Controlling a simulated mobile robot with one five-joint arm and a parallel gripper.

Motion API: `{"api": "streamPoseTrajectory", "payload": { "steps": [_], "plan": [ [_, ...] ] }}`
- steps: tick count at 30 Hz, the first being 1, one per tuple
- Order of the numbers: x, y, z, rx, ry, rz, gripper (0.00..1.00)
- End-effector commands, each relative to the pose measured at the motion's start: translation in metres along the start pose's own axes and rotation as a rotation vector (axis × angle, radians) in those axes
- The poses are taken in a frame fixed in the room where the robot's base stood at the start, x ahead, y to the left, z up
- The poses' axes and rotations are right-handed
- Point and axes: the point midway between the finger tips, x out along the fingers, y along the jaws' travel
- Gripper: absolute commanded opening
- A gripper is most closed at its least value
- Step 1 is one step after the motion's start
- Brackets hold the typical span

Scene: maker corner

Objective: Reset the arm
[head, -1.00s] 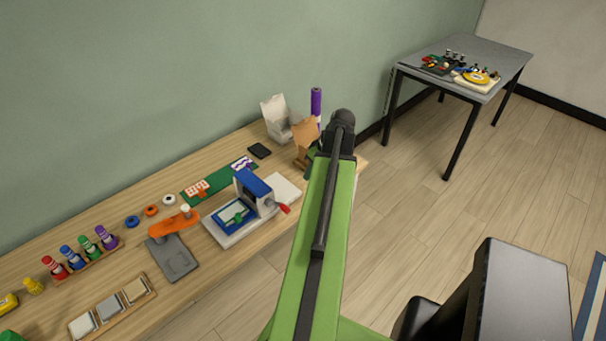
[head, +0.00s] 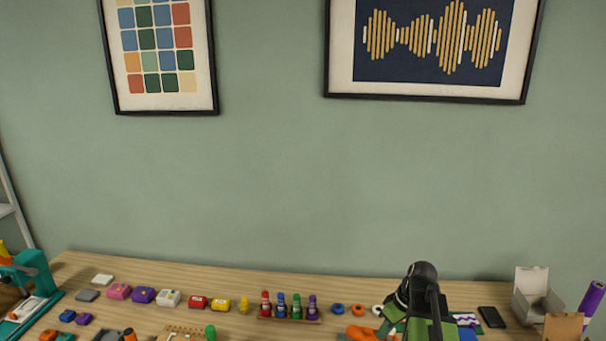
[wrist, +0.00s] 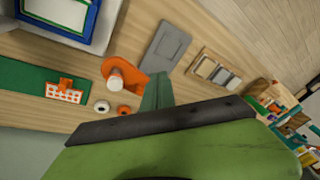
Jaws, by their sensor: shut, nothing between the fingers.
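My green arm with its dark joint (head: 423,280) shows at the bottom of the head view, right of centre, in front of the workbench. My gripper (wrist: 157,88) shows in the wrist view as narrow teal fingers reaching past a dark bar and a green arm part. The fingers are shut with nothing between them. They appear over the bench beside an orange tool (wrist: 122,78) with a pale knob; I cannot tell the height above the bench.
The wooden bench (head: 240,285) runs along a green wall. It bears several small bottles on a rack (head: 290,319), coloured boxes, a black phone-like slab (head: 492,317), an open white box (head: 536,300) and a purple roll (head: 592,300). A teal machine (head: 35,275) stands at the left.

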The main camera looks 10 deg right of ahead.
Motion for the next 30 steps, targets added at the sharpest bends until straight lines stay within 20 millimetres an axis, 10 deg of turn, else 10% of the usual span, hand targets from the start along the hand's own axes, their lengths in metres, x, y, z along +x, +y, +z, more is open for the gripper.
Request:
{"api": "streamPoseTrajectory", "payload": {
  "steps": [6,12,21,30],
  "plan": [
    [0.046,-0.126,-0.066,-0.097,-0.118,0.010,0.00],
    [0.069,-0.207,-0.079,-0.019,-0.198,0.092,0.00],
    [0.063,-0.191,-0.062,0.386,-0.199,0.232,0.00],
    [0.063,-0.191,-0.062,0.419,-0.195,0.233,0.00]
  ]
}}
